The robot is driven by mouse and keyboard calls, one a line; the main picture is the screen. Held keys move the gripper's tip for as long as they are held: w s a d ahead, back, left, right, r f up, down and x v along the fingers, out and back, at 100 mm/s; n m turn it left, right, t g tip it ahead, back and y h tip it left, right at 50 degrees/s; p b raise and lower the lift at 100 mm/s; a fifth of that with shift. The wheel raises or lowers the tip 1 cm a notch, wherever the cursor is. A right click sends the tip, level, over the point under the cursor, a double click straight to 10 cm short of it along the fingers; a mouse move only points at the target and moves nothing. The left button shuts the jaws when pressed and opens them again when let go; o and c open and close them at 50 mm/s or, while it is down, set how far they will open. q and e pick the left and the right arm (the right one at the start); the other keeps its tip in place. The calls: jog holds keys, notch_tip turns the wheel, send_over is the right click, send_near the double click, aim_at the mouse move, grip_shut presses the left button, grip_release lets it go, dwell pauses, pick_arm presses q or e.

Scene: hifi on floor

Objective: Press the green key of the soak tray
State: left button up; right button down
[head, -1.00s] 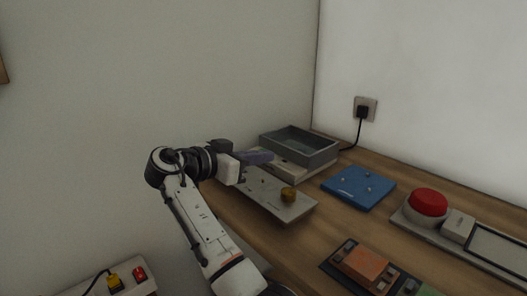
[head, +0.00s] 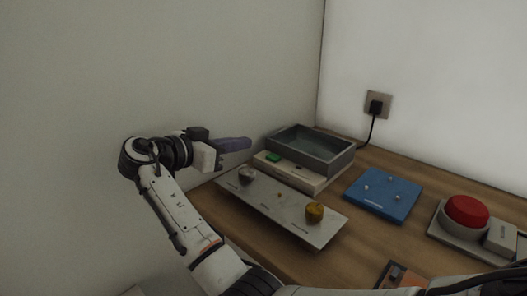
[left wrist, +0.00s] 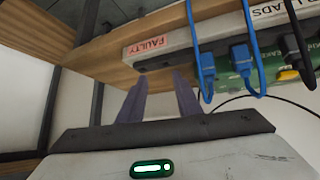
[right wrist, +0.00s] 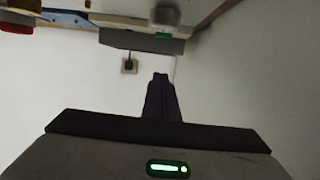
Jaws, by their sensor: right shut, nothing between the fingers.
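The soak tray is a grey basin (head: 345,163) on a pale base (head: 315,184) at the back of the bench. Its green key (head: 273,157) sits on the left part of the base and is uncovered. In the right wrist view, the green key (right wrist: 163,36) shows at the top, beyond the fingertips. My right gripper (head: 248,143) is shut and empty, with purple fingers, up and left of the key in the head view and apart from it. My left gripper (left wrist: 160,82) is open and empty in the left wrist view, with its fingers apart; the head view does not show it.
A grey panel (head: 262,203) with a silver knob (head: 247,174) and a yellow knob (head: 314,212) stands in front of the tray. A blue board (head: 382,196) and a red button (head: 466,211) are to the right. Blue leads (left wrist: 241,62) hang near my left gripper.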

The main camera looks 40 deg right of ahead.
pick_arm(q)
jog(key=shift+r+p, duration=0.4)
jog(key=shift+p, duration=0.2)
pick_arm(e)
send_over(274, 157)
jog(key=a, duration=0.3)
notch_tip(274, 157, down, 2)
pick_arm(q)
jog(key=shift+f, duration=0.1)
pick_arm(e)
jog(key=f, duration=0.3)
jog(key=shift+w+d, duration=0.1)
jog(key=shift+d, duration=0.15)
pick_arm(q)
jog(key=shift+a, duration=0.1)
pick_arm(e)
jog(key=shift+f, duration=0.8)
